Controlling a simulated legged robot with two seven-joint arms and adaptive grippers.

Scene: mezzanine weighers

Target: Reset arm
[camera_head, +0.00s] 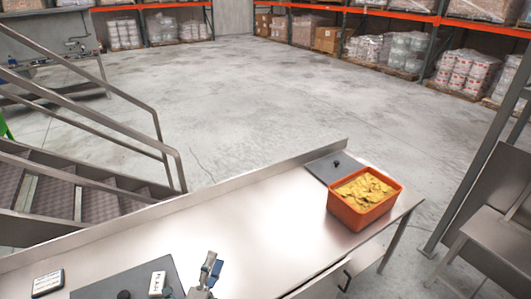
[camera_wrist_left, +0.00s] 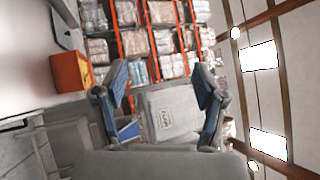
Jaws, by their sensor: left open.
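My left gripper (camera_head: 207,272) shows at the bottom centre of the head view, over the near part of the steel table (camera_head: 235,215). Its two blue-padded fingers stand apart in the left wrist view (camera_wrist_left: 161,92), and nothing is held between them. A pale grey block with dark marks (camera_wrist_left: 168,115) shows between the fingers; I cannot tell what it is. My right gripper is in neither view.
Another dark plate (camera_head: 115,285) and a white keypad device (camera_head: 48,282) lie at front left. Metal stairs (camera_head: 100,200) rise left. The table's middle is clear.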

